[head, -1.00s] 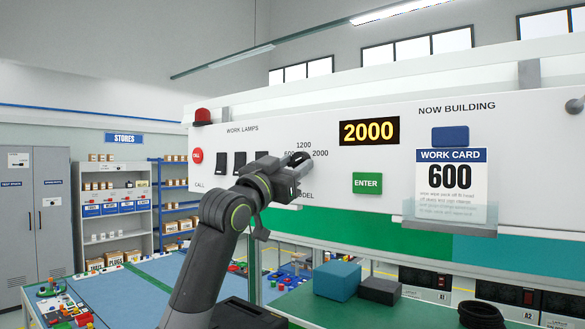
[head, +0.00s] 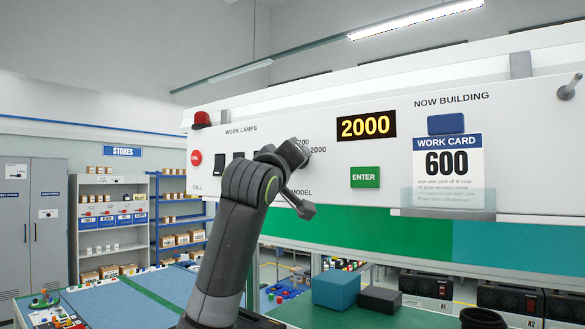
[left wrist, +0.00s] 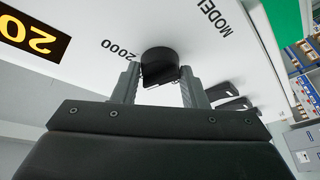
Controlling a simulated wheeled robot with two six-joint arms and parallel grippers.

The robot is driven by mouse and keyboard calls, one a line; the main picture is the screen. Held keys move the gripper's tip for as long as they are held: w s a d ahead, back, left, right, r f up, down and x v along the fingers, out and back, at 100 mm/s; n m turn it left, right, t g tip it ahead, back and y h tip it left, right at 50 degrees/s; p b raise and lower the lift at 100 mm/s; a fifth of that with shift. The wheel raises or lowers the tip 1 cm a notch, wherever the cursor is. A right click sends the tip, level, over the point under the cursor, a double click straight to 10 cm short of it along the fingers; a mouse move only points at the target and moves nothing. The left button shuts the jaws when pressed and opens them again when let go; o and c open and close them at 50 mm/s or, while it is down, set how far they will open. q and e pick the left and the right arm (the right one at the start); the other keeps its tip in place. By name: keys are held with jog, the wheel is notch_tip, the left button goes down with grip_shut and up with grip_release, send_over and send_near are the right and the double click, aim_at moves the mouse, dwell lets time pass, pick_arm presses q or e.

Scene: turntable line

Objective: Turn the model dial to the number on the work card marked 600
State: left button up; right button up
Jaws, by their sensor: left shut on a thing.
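The model dial (left wrist: 158,58) is a dark round knob on the white panel, seen in the left wrist view between my left gripper's fingers (left wrist: 159,76). The fingers are shut on it. The printed 2000 and MODEL labels show near it. In the head view my left gripper (head: 298,155) covers the dial and part of the numbers around it. The display (head: 366,127) reads 2000 in yellow. The work card (head: 447,168) reads 600 and stands in a clear holder at the right. My right gripper is not in view.
A green ENTER button (head: 365,177) lies right of the dial. Black lamp switches (head: 219,170) and a red CALL button (head: 194,158) are at the left. A teal block (head: 336,289) and a dark block (head: 380,299) sit on the bench below.

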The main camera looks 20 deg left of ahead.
pick_arm(q)
jog(key=shift+a+r+n+g+b, duration=0.15)
jog(key=shift+n+g+b, duration=0.55)
jog(key=shift+n, duration=1.95)
jog(key=shift+d+r+n+g+b, duration=0.1)
jog(key=shift+r+n+g, duration=0.15)
jog(key=shift+n+g, duration=1.75)
jog(key=shift+a+r+n+g+b, duration=0.1)
jog(key=shift+r+n+g+b, duration=0.2)
jog(key=shift+n, duration=3.05)
jog(key=shift+f, duration=0.1)
jog(key=o, duration=1)
jog(key=shift+c, duration=0.2)
jog(key=b+v, duration=0.8)
jog(key=v, duration=0.9)
jog(key=shift+a, duration=0.2)
